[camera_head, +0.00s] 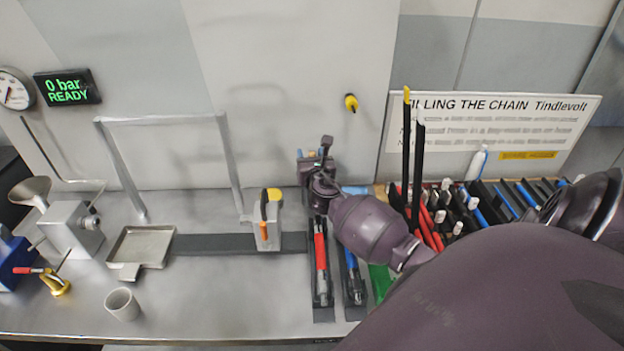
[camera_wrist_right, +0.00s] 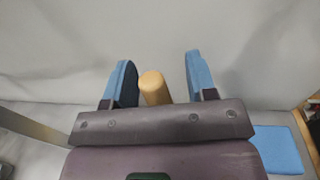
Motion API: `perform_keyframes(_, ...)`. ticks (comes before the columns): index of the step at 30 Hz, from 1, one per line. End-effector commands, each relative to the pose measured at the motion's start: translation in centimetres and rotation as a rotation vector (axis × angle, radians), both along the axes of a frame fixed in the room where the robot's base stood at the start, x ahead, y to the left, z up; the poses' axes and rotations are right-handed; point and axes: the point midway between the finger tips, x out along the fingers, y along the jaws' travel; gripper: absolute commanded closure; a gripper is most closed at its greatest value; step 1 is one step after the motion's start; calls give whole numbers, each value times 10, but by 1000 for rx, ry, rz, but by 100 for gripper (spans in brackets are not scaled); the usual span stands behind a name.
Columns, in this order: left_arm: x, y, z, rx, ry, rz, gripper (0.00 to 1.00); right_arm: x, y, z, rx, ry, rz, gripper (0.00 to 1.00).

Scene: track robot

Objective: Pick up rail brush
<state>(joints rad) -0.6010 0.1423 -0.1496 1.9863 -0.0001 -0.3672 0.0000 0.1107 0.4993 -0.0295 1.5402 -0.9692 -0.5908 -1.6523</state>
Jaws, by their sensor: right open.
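A tan, round wooden handle (camera_wrist_right: 154,88), which I take to be the rail brush's, stands between the two blue fingers of my right gripper (camera_wrist_right: 160,80) in the right wrist view. It is close to the left finger, with a wider gap to the right one. The gripper body hides its lower part and any bristles. In the head view my right gripper (camera_head: 315,158) is at the back of the bench near the wall; I cannot make out the brush there. The right gripper is open. My left gripper is not in view.
A metal block with a yellow-topped tool (camera_head: 264,218) stands left of my right gripper. Red and blue tools (camera_head: 321,265) lie in front of my forearm. Racks of tools fill the right. A blue pad (camera_wrist_right: 278,150) lies right of the gripper. A tray (camera_head: 140,250) and cup (camera_head: 122,304) are left.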

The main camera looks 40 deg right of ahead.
Motion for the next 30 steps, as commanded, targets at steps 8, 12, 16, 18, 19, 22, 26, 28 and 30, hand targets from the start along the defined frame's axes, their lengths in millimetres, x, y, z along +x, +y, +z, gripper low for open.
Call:
perform_keyframes(8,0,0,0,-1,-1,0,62,0,0,0,0,0,0,60)
perform_keyframes(12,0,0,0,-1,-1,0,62,0,0,0,0,0,0,82)
perform_keyframes(16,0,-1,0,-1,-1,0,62,0,0,0,0,0,0,100)
perform_keyframes(18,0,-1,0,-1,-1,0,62,0,0,0,-1,-1,0,100)
perform_keyframes(19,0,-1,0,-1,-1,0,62,0,0,0,-1,-1,0,100)
perform_keyframes(22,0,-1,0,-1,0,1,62,0,0,0,0,0,0,100)
perform_keyframes(26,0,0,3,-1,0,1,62,1,-1,4,-1,-1,0,100)
perform_keyframes(28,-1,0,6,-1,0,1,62,1,-3,8,0,-2,1,100)
perform_keyframes(30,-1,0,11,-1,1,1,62,2,-5,15,0,-2,1,100)
